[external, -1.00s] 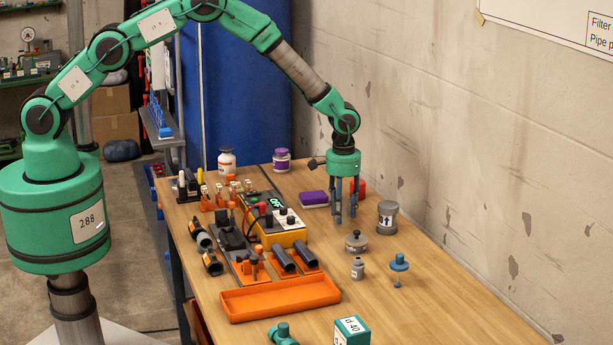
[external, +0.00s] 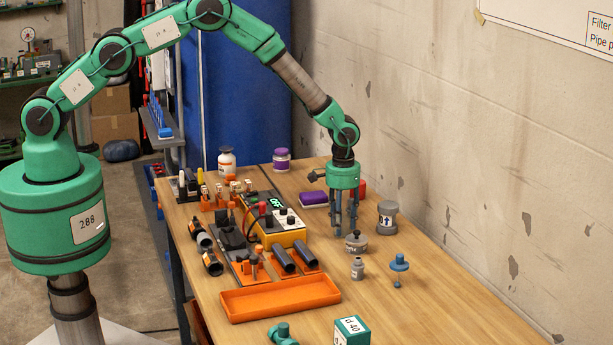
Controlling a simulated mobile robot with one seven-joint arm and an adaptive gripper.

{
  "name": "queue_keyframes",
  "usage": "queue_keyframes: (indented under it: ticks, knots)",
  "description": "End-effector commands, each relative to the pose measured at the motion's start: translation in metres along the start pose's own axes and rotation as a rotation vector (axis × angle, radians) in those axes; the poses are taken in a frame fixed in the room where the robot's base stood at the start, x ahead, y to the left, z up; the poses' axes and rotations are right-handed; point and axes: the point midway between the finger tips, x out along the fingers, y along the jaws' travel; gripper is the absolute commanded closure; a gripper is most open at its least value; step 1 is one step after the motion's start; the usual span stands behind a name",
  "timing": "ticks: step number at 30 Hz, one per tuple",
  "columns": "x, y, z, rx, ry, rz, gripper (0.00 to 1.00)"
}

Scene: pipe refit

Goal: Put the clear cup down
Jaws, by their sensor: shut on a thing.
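My gripper (external: 346,226) points straight down over the table, between the yellow meter and the grey container by the wall. Its fingers are shut on the clear cup. The cup is see-through and small here, and I can hardly make out its outline between the fingers. The fingertips are low, close to the tabletop (external: 440,300). I cannot tell whether the cup's base touches the wood.
A grey lidded pot (external: 356,242) stands right by the fingertips. A grey container (external: 387,217), a small grey bottle (external: 357,268) and a blue valve (external: 399,268) stand nearby. A purple sponge (external: 313,199) and red block lie behind. The orange tray (external: 280,298) is empty.

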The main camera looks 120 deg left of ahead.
Motion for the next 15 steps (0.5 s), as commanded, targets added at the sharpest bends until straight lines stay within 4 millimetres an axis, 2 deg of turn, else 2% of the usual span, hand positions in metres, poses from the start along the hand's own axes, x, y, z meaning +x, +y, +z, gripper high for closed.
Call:
queue_keyframes:
  ticks: [2, 3, 5, 15]
  knots:
    - [0.0029, -0.0001, 0.0001, 0.0, 0.0, 0.0, 0.85]
    - [0.0022, -0.0001, 0.0002, 0.0, 0.0, 0.0, 0.51]
    - [0.002, -0.0001, 0.0002, 0.0, 0.0, 0.0, 0.4]
    - [0.0012, -0.0001, 0.0001, 0.0, 0.0, 0.0, 0.4]
